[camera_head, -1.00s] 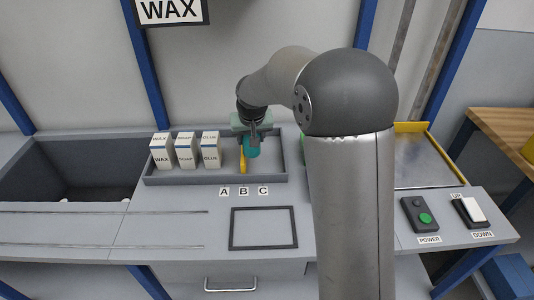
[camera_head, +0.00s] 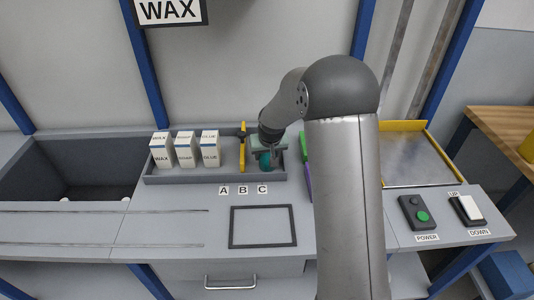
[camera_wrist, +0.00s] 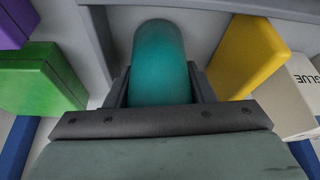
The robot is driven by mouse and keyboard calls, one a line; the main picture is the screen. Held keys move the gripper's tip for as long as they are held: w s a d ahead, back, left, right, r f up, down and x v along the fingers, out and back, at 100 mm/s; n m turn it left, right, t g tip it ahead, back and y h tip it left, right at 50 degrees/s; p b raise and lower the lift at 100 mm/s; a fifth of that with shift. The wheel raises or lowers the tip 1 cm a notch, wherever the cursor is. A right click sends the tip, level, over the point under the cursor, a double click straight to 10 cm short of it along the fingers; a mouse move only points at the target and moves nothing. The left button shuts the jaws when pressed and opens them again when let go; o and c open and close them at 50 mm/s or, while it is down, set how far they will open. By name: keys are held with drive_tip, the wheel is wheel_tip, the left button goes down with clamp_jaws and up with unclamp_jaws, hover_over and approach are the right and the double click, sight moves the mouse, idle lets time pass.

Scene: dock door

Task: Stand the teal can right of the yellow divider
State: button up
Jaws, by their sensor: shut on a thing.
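The teal can (camera_head: 265,160) is held in my gripper (camera_head: 268,152), at the right part of the grey tray (camera_head: 215,179). In the wrist view the teal can (camera_wrist: 160,62) sits upright between the two fingers of my gripper (camera_wrist: 160,85), which are shut on it. The yellow divider (camera_head: 242,148) stands in the tray to the left of the can in the head view. In the wrist view the yellow divider (camera_wrist: 246,55) is to the right of the can, with a gap between them. Whether the can's base touches the tray floor cannot be told.
White WAX (camera_head: 162,151), SOAP (camera_head: 185,150) and GLUE (camera_head: 209,149) boxes stand in the tray left of the divider. A green block (camera_wrist: 40,75) and a purple block (camera_head: 309,182) are just beyond the tray's right wall. Labels A, B, C lie in front.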

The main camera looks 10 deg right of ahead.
drive_tip(key=shift+f, duration=0.15)
drive_tip(key=o, duration=1.1)
drive_tip(key=shift+o, duration=0.2)
drive_tip(key=shift+r, duration=0.25)
drive_tip(key=v, duration=1.2)
drive_tip(key=s+a+f+g, duration=0.1)
drive_tip(key=s+g, duration=0.3)
drive_tip(key=s, duration=2.8)
drive_tip(key=shift+s+f+n+b, duration=0.3)
drive_tip(key=shift+s+f, duration=0.05)
drive_tip(key=shift+f, duration=0.2)
